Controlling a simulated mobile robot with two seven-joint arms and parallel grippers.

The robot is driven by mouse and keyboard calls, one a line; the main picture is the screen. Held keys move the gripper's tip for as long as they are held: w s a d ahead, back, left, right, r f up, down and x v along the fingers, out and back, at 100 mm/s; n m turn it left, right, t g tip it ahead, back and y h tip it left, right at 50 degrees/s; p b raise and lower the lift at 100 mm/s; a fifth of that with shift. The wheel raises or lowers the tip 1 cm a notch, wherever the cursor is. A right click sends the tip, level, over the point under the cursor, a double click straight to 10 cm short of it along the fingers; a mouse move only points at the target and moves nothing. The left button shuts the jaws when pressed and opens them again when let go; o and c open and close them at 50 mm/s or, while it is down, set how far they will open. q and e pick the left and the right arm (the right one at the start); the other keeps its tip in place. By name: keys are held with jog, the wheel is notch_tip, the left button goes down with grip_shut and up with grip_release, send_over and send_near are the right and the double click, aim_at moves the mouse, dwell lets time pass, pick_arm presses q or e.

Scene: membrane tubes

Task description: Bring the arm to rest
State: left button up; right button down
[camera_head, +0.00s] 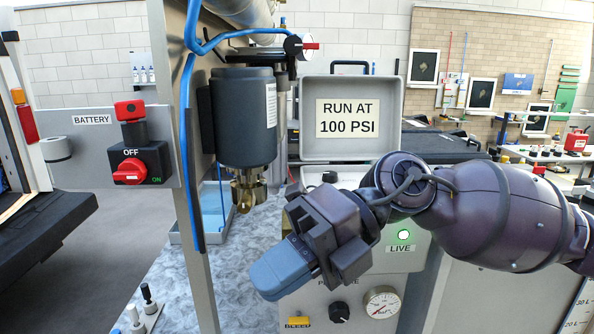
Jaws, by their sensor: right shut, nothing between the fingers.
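My right arm (490,213) comes in from the right edge, and its wrist bends down and to the left. My right gripper (270,277) points toward the lower left with its fingers shut and nothing held. It hangs in front of a grey control box with a gauge (382,303), and hides part of that box's face. My left gripper does not show.
A dark cylindrical housing (246,118) hangs left of the gripper, beside a metal post (204,270) and a blue hose (185,150). An open lid reads "RUN AT 100 PSI" (347,119). The battery switch (131,171) is at left. Speckled counter (170,290) lies below.

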jog(key=w+d+r+m+t+y, duration=0.2)
jog(key=w+m+t+y, duration=0.4)
jog(key=m+t+y, duration=0.65)
jog(key=w+d+f+m+t+h, duration=0.3)
jog(key=d+f+m+t+h, duration=0.4)
jog(key=m+h, duration=0.3)
jog(key=w+d+f+m+t+h, duration=0.3)
jog(key=d+f+m+t+h, duration=0.5)
jog(key=m, duration=0.5)
jog(key=s+d+f+m+g+h, duration=0.3)
jog(key=d+f+g, duration=0.1)
jog(key=f, duration=0.3)
jog(key=s+d+f+m+g+h, duration=0.2)
jog(key=s+d+f+g+h, duration=0.15)
jog(key=f, duration=0.25)
jog(key=s+d+f+m+g+h, duration=0.1)
jog(key=s+d+f+g, duration=0.2)
jog(key=s+f+g, duration=0.45)
jog(key=s+d+f+m+g, duration=0.2)
jog(key=s+f, duration=0.2)
jog(key=s, duration=0.6)
jog(key=w+f+t, duration=0.7)
jog(key=f+t, duration=0.1)
jog(key=f, duration=0.2)
jog(key=shift+w+d+f+n+y, duration=0.15)
jog(key=shift+w+f+n+y, duration=0.1)
jog(key=shift+w+n+y, duration=0.2)
